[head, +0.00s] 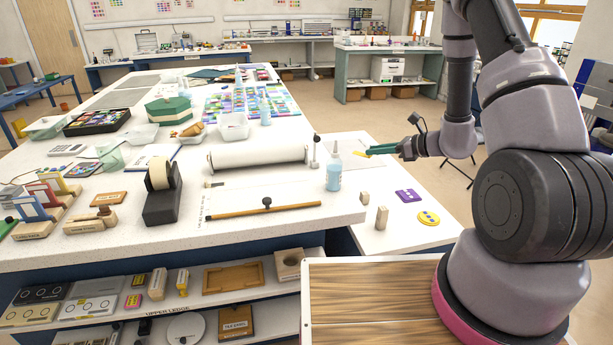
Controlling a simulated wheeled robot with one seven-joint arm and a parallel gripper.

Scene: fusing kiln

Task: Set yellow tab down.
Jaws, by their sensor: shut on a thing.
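My gripper (370,151) is at the right of the head view, with teal fingers pointing left. It is shut on a small yellow tab (358,154), which shows at the fingertips. The tab is held above the lower white side table (345,143), to the right of the main worktable. The gap between tab and surface is hard to judge. The fingers hide part of the tab.
Two small wooden blocks (382,218), a purple tag (408,196) and a yellow disc (428,218) lie nearer. A white roll (258,157) lies left. The side table has bare patches between them.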

